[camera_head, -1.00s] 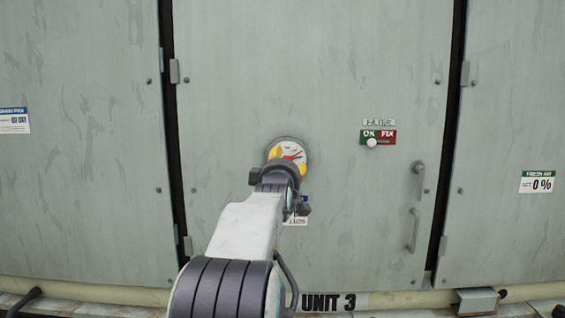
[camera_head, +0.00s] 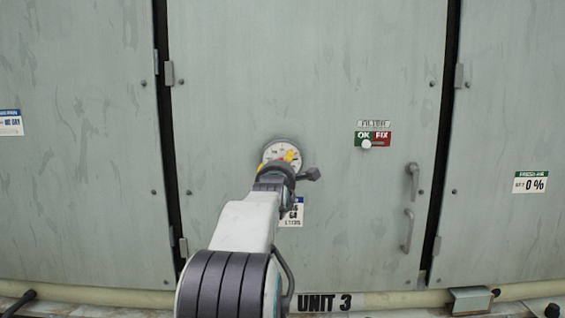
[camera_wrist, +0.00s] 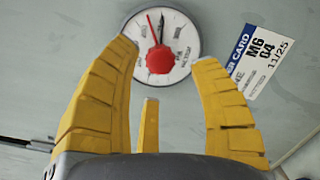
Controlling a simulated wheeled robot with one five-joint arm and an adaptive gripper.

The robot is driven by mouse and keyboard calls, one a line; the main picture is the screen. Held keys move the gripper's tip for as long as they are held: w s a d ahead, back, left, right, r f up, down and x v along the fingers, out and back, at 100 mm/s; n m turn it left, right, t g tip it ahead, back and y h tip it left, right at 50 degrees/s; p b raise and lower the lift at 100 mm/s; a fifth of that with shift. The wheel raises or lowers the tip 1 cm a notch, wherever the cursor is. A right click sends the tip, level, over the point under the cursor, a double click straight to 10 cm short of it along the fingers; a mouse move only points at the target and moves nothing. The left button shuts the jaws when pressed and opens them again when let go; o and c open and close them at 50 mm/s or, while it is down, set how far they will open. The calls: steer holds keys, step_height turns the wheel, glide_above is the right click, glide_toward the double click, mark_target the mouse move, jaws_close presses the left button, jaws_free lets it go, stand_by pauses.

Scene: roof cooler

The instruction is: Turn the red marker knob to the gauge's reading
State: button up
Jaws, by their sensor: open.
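The gauge (camera_wrist: 182,28) is a round white dial in a grey rim on the panel, seen large in the wrist view. The red marker knob (camera_wrist: 160,60) sits at its middle, with a thin red pointer running up and slightly left. A dark needle beside it points nearly straight up, a little right of the red pointer. My gripper (camera_wrist: 165,63) has yellow fingers spread apart, one on each side of the knob and a third below, with no visible contact. In the head view the gauge (camera_head: 270,152) is partly hidden behind my gripper (camera_head: 290,160).
A white and blue label card (camera_wrist: 264,60) is on the panel right of the gauge. In the head view an OK/FIX slider (camera_head: 366,143) is to the right, with two door handles (camera_head: 412,182) below it. The panel around the gauge is mostly flat.

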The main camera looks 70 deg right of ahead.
steer(key=shift+p+x, duration=0.85)
steer(key=shift+x, duration=1.65)
steer(key=shift+o, duration=0.2)
jaws_close()
